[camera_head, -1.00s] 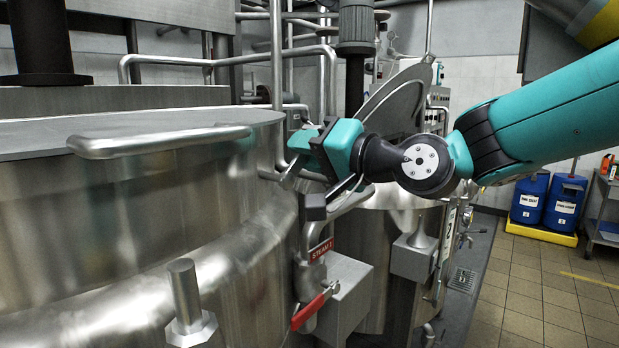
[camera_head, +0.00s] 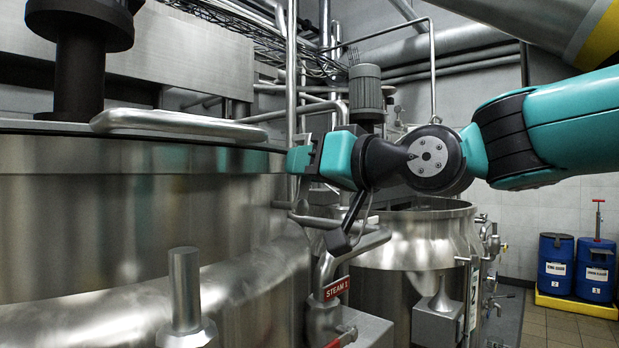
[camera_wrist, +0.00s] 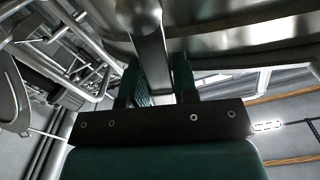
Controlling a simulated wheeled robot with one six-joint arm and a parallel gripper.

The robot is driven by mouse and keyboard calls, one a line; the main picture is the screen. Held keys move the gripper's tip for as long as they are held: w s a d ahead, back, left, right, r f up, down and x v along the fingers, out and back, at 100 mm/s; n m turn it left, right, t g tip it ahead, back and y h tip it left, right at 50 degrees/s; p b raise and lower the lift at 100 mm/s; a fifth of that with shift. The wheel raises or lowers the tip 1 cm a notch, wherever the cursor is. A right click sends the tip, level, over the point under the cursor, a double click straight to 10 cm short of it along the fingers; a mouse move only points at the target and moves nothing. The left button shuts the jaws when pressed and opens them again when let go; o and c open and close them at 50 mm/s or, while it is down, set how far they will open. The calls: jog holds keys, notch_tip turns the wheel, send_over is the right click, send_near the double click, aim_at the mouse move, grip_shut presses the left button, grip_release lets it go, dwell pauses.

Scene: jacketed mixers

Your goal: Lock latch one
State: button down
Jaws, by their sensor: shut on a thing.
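The jacketed mixer (camera_head: 120,190) is a large steel vessel filling the left of the head view. My gripper (camera_head: 298,160) is at the right side of its upper rim. The wrist view shows the two dark green fingers (camera_wrist: 156,85) on either side of a steel lever (camera_wrist: 150,50), shut on it. The lever looks like the latch, but no mark on it shows its number. Its rounded end is at the top of the wrist view, close to the vessel wall.
A lid handle (camera_head: 180,123) runs along the mixer's top, left of my gripper. A steel stud (camera_head: 185,285) stands in front. Below my gripper are pipes and a red "STEAM 1" tag (camera_head: 336,289). A second vessel (camera_head: 430,240) stands behind. Blue drums (camera_head: 575,265) are far right.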

dwell(0.4)
jog(key=c, duration=1)
grip_release()
jog(key=shift+o, duration=0.2)
jog(key=shift+s, duration=0.1)
jog(key=b+v, duration=1.3)
jog(key=v, duration=0.4)
jog(key=shift+d, duration=0.1)
